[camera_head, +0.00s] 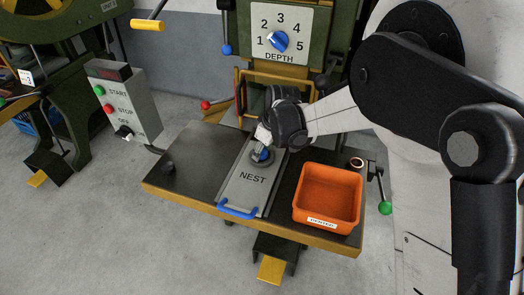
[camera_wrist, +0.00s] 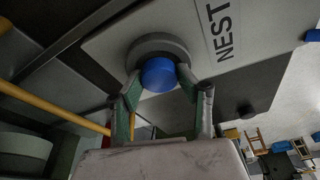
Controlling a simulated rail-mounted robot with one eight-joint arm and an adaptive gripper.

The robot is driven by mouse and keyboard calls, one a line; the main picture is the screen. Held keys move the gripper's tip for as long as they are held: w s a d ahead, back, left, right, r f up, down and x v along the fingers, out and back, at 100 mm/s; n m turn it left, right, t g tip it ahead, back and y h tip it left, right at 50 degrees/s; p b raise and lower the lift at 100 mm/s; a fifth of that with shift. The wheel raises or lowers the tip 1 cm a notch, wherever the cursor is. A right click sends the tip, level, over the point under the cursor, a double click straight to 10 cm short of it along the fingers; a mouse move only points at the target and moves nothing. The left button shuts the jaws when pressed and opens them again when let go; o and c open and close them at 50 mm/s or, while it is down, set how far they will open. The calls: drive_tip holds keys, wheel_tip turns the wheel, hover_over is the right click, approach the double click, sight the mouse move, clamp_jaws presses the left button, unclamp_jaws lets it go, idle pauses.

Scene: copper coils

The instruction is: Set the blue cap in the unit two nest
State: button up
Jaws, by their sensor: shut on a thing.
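The blue cap (camera_wrist: 158,74) is between my gripper's (camera_wrist: 161,84) two fingertips in the wrist view, which are shut on it. The cap is at the round dark nest ring (camera_wrist: 158,43) on the grey plate marked NEST (camera_head: 252,179). In the head view, my gripper (camera_head: 264,141) points down over the ring, and a bit of the blue cap (camera_head: 264,155) shows beneath it. The cap overlaps the ring in the wrist view; I cannot tell whether it is seated in the ring or just above it. The cap's underside is hidden.
An orange bin (camera_head: 328,196) stands right of the plate. The plate has a blue handle (camera_head: 238,210) at the front. A dark knob (camera_head: 168,167) is at the table's left. A control box (camera_head: 122,103) and a press with a DEPTH dial (camera_head: 278,41) stand behind.

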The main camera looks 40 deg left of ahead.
sight(266, 153)
drive_tip(key=o, duration=0.9)
drive_tip(key=shift+s+d+f, duration=0.1)
drive_tip(key=shift+d+f, duration=0.05)
drive_tip(key=shift+f, duration=0.25)
drive_tip(key=shift+c, duration=0.2)
drive_tip(key=o, duration=0.3)
drive_tip(key=shift+f, duration=0.15)
drive_tip(key=shift+r, duration=0.25)
drive_tip(key=shift+w+r+p, duration=0.2)
drive_tip(key=shift+r+p, duration=0.2)
drive_tip(key=shift+p, duration=0.15)
drive_tip(key=shift+p+v, duration=0.35)
drive_tip(key=shift+v, duration=2.5)
